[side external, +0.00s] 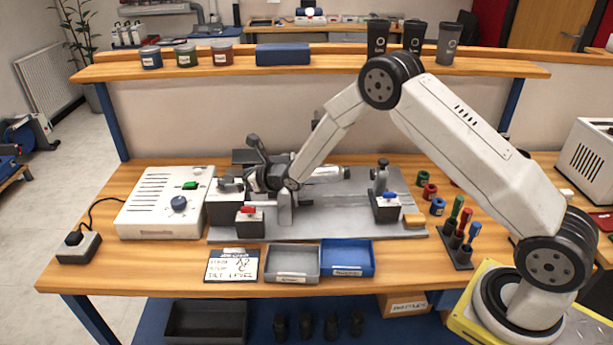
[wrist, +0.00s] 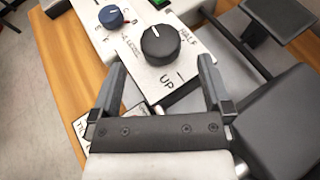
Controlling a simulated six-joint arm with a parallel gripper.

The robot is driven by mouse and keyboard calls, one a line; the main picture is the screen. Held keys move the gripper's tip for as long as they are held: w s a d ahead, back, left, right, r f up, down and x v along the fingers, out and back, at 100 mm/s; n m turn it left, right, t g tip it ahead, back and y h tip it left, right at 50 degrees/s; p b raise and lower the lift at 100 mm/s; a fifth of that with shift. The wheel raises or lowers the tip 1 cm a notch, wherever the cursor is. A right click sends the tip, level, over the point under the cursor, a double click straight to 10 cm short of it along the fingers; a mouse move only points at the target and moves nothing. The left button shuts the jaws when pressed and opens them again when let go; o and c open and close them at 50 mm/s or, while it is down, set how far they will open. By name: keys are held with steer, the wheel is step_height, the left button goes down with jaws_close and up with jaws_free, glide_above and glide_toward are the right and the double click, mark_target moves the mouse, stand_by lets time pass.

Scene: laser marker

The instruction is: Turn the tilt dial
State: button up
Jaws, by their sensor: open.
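The tilt dial is a black round knob (wrist: 160,45) on a light plate, between markings that read UP, HALF and what looks like LEVEL. Its white pointer line faces the top of the wrist view, slightly left. My gripper (wrist: 162,64) is open, one finger on each side of the plate area. The dial shows between and just beyond the fingertips, with space on both sides. I cannot tell how high the fingers are above it. In the side view my gripper (side external: 238,182) is over the left end of the fixture, and the dial is hard to make out.
A grey tray (side external: 292,262), a blue tray (side external: 347,258) and a written card (side external: 232,265) lie in front. Clamps with red and blue levers flank the fixture.

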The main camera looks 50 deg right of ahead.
mark_target(227, 180)
steer(key=shift+v, duration=0.8)
steer(key=shift+d, duration=0.1)
steer(key=shift+w+f, duration=0.1)
steer(key=shift+x, duration=3.8)
steer(key=shift+f, duration=0.1)
steer(key=c, duration=1.2)
